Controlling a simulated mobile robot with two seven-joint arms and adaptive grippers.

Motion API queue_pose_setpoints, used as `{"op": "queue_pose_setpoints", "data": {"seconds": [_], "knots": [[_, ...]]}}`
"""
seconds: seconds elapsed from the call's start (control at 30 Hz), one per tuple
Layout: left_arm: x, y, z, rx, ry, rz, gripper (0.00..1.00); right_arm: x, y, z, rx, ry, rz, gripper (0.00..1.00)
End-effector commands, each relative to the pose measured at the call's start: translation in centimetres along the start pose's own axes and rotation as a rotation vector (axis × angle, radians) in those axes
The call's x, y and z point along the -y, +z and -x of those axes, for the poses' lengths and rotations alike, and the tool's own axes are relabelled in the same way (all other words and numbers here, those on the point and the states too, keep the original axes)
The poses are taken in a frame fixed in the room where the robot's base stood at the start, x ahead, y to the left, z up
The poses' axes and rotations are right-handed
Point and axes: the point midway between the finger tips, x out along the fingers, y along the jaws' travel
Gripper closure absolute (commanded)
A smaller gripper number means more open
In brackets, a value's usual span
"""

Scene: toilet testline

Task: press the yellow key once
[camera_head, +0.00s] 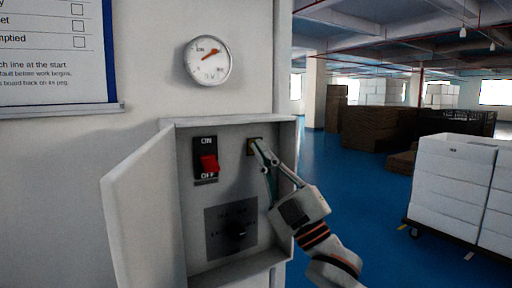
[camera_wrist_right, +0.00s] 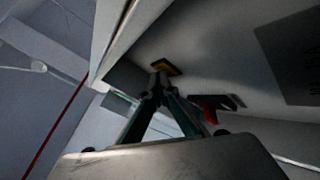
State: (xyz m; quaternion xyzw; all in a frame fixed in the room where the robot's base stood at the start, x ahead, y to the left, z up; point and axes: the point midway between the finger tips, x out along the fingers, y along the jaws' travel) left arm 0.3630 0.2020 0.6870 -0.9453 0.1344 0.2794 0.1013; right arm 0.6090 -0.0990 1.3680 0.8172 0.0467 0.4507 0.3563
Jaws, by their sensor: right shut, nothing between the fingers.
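The yellow key (camera_head: 251,148) is a small yellow square on the back panel of an open wall box, at its upper right. My right gripper (camera_head: 258,146) is shut and empty, with its fingertips right at the key and partly covering it. In the right wrist view the yellow key (camera_wrist_right: 164,67) shows just beyond the shut fingertips (camera_wrist_right: 160,72). I cannot tell whether the tips touch it or whether it is pushed in. My left gripper is not in view.
The grey box (camera_head: 228,123) has its door (camera_head: 145,215) open to the left. A gauge (camera_head: 207,61) hangs above. White crates (camera_head: 452,185) stand at right beyond open blue floor.

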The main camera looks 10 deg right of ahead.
Motion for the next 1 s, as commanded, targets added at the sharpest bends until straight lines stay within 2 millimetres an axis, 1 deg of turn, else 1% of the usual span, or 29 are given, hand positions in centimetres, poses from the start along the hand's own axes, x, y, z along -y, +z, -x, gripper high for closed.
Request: {"op": "queue_pose_setpoints", "data": {"seconds": [0.37, 0.7, 1.0], "knots": [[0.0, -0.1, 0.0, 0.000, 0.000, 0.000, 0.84, 0.0, 0.0, 0.0, 0.001, -0.001, 0.000, 1.00], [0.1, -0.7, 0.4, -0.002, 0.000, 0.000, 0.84, -0.7, -0.7, 1.0, 0.001, -0.001, -0.001, 1.00], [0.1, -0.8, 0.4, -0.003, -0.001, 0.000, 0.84, -0.7, -0.7, 1.1, 0.001, -0.001, -0.001, 1.00]]}}
